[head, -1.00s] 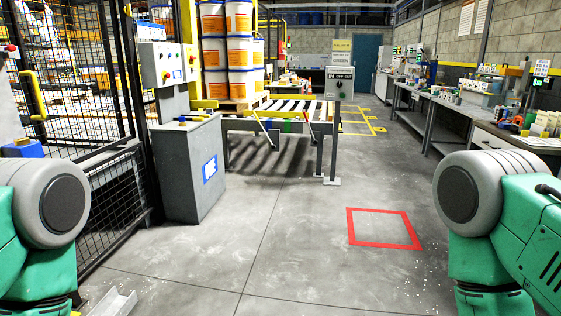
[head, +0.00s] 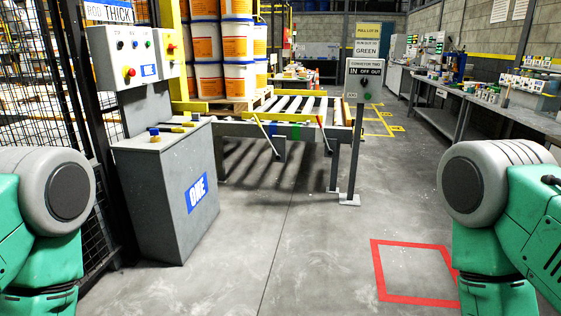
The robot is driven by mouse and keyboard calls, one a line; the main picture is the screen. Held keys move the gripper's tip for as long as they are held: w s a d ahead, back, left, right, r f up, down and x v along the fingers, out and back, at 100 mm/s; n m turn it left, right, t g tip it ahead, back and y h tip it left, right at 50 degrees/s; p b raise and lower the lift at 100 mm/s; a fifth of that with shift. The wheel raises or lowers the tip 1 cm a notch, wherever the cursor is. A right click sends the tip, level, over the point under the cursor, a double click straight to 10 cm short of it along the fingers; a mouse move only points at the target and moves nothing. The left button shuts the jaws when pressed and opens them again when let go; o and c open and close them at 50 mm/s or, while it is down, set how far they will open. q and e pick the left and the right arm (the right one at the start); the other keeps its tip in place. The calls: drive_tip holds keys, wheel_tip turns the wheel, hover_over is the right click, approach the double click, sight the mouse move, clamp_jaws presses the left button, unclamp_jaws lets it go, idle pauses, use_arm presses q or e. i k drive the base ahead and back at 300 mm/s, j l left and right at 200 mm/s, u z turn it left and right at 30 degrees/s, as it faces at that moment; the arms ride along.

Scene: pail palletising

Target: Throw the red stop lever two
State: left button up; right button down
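Two thin pale levers slant on the near end of the roller conveyor (head: 232,129), ahead of me. The left lever (head: 263,135) has a tip whose colour is too small to tell. No number is readable on either lever. Blue and green patches sit on the conveyor's front beam between them. Both my arms show only as green and grey links at the lower left and right edges. Neither gripper is in view, and nothing of mine touches the levers.
A grey cabinet (head: 150,205) labelled ONE stands left of the conveyor, below a control box (head: 121,59) with a red button. A signed post (head: 356,130) stands at the conveyor's right. Stacked pails (head: 236,42) stand behind. A red floor square (head: 412,299) lies right; the middle floor is clear.

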sight(331, 152)
drive_tip(key=i, duration=5.4)
